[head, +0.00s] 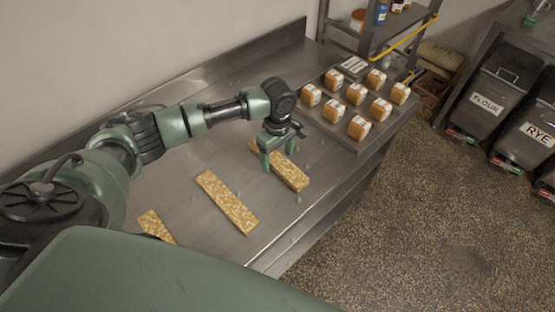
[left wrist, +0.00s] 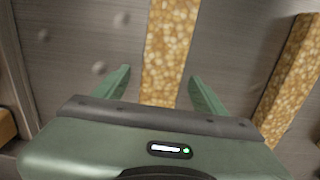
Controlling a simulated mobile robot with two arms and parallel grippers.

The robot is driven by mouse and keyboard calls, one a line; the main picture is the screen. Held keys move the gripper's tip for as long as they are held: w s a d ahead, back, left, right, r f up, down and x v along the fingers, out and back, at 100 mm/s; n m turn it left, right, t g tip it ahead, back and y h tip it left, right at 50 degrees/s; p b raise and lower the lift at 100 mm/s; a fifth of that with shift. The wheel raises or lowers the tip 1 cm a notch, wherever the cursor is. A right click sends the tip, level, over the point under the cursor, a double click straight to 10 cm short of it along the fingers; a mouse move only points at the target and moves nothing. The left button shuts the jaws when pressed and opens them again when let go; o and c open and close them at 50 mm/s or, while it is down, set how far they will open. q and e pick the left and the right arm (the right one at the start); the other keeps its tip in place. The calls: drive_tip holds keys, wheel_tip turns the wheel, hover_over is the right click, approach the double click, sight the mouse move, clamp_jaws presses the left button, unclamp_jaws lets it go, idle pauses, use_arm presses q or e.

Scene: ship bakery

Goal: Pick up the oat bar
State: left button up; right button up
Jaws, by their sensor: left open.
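Three long golden oat bars lie on the steel counter in the head view: a far one (head: 292,174), a middle one (head: 228,202) and a near one (head: 155,226) partly hidden by my own body. My left gripper (head: 277,158) is open over the far bar, fingers pointing down, and hides part of it. In the left wrist view the far bar (left wrist: 170,45) runs between the two spread fingertips (left wrist: 159,74), with a gap on each side. I cannot tell how far down the fingers reach beside it. Another bar (left wrist: 293,80) shows at the right there. My right gripper is not in view.
A tray (head: 345,139) with several orange-and-white packaged items stands on the counter beyond the gripper. The steel counter (head: 190,240) is bare between the bars. A shelf rack (head: 370,45) stands behind, and bins labelled FLOUR (head: 487,105) and RYE (head: 537,133) stand at the right.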

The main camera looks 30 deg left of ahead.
use_arm(q)
drive_tip(key=shift+s, duration=0.1)
drive_tip(key=c, duration=1.5)
drive_tip(key=shift+r, duration=0.1)
clamp_jaws()
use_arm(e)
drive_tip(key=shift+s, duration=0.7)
